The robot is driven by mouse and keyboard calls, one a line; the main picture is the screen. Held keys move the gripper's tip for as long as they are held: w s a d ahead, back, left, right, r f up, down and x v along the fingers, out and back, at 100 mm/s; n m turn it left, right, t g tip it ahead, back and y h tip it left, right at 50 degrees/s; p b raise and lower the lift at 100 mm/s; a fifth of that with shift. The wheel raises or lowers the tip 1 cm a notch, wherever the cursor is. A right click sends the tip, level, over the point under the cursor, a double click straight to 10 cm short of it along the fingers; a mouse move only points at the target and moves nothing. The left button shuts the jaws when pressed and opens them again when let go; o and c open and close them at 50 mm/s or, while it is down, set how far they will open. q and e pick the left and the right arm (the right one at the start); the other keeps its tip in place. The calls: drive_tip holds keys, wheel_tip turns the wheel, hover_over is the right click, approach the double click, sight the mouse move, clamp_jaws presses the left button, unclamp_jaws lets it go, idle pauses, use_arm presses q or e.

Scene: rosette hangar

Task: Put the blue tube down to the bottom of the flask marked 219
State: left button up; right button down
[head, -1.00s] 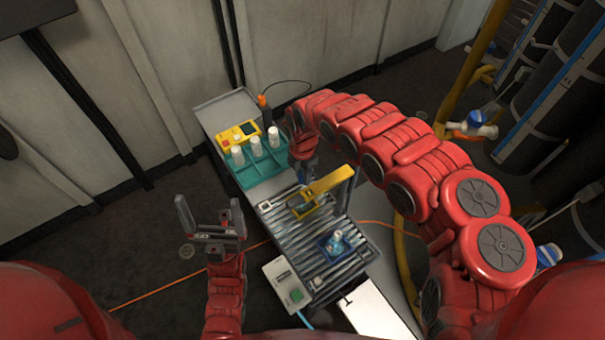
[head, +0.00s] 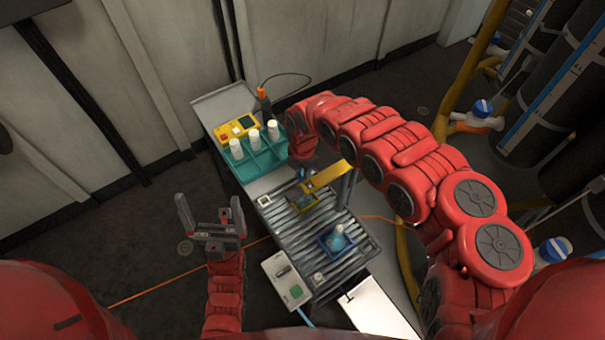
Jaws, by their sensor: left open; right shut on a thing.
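My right gripper (head: 303,168) is beside the teal rack, above the far end of the roller conveyor. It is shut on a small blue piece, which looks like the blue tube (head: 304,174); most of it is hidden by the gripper. A flask with bluish glass (head: 338,239) stands in a blue tray (head: 325,247) on the near part of the conveyor. Another vessel (head: 303,200) sits under the yellow gate, partly hidden. No number is readable on either. My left gripper (head: 209,208) is open and empty, left of the conveyor, over the floor.
The teal rack (head: 262,165) holds several white-capped bottles, with a yellow device (head: 236,129) behind it. The yellow gate (head: 328,177) spans the conveyor (head: 300,228). A control box (head: 285,280) is at the conveyor's near left. Yellow pipes and dark cylinders (head: 560,100) stand to the right.

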drive_tip(key=shift+f, duration=0.15)
drive_tip(key=shift+f, duration=0.15)
idle(0.4)
unclamp_jaws()
idle(0.4)
drive_tip(key=shift+r+p, duration=2.35)
drive_tip(key=shift+r, duration=0.7)
drive_tip(key=shift+r, duration=0.1)
